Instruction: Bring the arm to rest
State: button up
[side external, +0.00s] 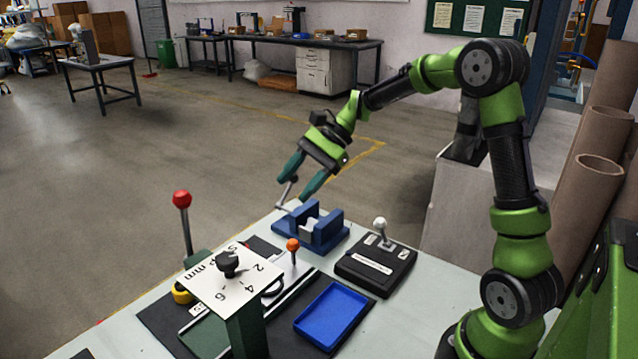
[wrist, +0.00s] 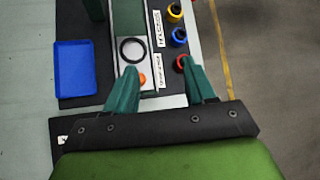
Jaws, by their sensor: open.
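My arm is bent and reaches out over the bench (side external: 388,322). My gripper (side external: 296,199) hangs tilted down near the blue cradle (side external: 318,232), its green fingers spread. In the wrist view my gripper (wrist: 164,76) is open, with no object seen held between the fingers. An orange knob (wrist: 142,79) shows beside the left finger there, and a red ring-shaped piece (wrist: 182,63) shows by the right finger. Whether the fingers touch anything below is not clear.
On the bench are a blue tray (side external: 332,314), a black box with a white-knobbed lever (side external: 375,266), an orange-knobbed lever (side external: 293,246), a red-knobbed lever (side external: 182,200) and a numbered dial plate (side external: 228,272). A black ring (wrist: 132,50) lies on the track. Open floor lies beyond.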

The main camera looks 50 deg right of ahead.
jog(key=s+a+r+n+t+h, duration=0.2)
jog(key=s+n, duration=0.4)
jog(key=s, duration=0.4)
jog(key=s+a+r+n+t+h, duration=0.2)
jog(key=s+a+n+h, duration=0.2)
jog(key=s, duration=0.6)
jog(key=shift+n+h, duration=0.5)
jog(key=shift+n, duration=0.7)
